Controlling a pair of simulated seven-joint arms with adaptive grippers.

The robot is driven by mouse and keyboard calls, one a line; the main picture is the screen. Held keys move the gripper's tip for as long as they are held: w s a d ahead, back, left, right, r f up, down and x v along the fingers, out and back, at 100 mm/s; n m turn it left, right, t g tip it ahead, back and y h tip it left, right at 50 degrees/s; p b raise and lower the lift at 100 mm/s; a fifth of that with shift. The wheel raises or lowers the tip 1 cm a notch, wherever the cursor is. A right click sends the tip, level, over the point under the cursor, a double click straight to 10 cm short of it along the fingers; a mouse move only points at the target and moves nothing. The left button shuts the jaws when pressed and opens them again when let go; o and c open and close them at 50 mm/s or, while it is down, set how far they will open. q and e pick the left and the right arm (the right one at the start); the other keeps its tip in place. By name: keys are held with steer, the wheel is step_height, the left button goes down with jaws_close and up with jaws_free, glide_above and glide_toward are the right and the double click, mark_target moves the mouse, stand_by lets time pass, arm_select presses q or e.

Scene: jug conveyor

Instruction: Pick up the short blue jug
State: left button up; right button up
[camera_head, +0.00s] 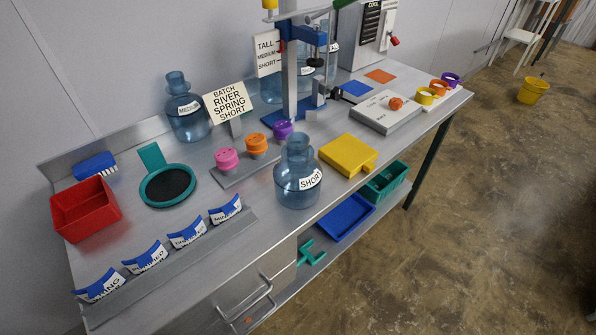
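The short blue jug (294,187) is a translucent blue, round-bodied jug with a narrow neck. It stands upright near the front edge of the metal table, and its white label reads SHORT. Another blue jug (186,124) stands at the back left, with a label that seems to read MEDIUM. More blue jug shapes show partly hidden behind the blue and grey stand (291,80). Neither of my grippers is in view.
A yellow block (345,154) lies close to the short jug's right. Colored caps (228,159) sit on a plate behind it. A sign (229,103) reads BATCH RIVER SPRING SHORT. Left are a red bin (84,212), a green-rimmed round pad (166,187) and several label holders (187,233).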

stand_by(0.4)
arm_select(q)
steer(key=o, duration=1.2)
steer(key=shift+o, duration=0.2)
